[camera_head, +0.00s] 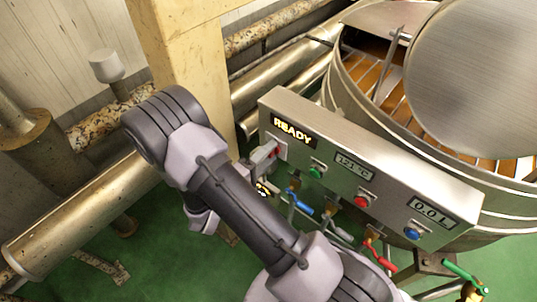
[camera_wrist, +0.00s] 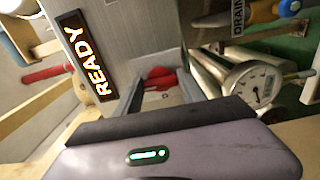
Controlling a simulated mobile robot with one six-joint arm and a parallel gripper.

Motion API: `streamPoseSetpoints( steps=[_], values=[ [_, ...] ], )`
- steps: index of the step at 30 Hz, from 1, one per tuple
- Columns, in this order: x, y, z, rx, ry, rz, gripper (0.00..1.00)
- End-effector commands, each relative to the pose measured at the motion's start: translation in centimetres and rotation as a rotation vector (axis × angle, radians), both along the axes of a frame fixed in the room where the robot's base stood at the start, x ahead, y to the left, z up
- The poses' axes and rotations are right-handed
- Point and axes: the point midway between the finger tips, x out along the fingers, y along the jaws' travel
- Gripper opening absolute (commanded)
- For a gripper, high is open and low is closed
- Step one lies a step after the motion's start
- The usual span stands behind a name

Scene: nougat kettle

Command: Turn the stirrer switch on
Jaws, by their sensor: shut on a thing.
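The grey control box (camera_head: 370,165) is mounted on the side of the kettle (camera_head: 345,75), with a lit READY display (camera_head: 292,130) at its left end. Below that display is the red stirrer switch (camera_head: 275,153) on a pale plate. My gripper (camera_head: 268,156) is at this switch, reaching in from the left. In the wrist view the red switch (camera_wrist: 160,78) shows between the two fingers, which are shut on it. The READY display (camera_wrist: 86,55) is left of the fingers there. The fingers partly hide the switch, and its exact angle is hard to tell.
Green (camera_head: 317,171), red (camera_head: 361,202) and blue (camera_head: 412,234) knobs line the box to the right. Valves with blue (camera_head: 301,206) and red (camera_head: 382,262) handles sit below. A gauge (camera_wrist: 252,86) is close right of my fingers. A yellow post (camera_head: 190,50) stands behind.

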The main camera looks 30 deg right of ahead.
Motion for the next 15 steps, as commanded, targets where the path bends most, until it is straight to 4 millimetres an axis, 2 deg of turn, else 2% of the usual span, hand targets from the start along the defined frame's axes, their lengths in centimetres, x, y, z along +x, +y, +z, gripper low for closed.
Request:
streamPoseSetpoints(
  steps=[6,7,10,15],
  values=[
    [-0.01,0.01,-0.04,0.0,0.0,0.0,0.07],
    [-0.01,0.01,-0.04,0.0,0.0,0.0,0.51],
    [0.0,0.01,-0.03,0.0,0.0,0.0,0.69],
    [0.0,0.0,-0.02,0.0,0.0,0.0,0.69]
  ],
)
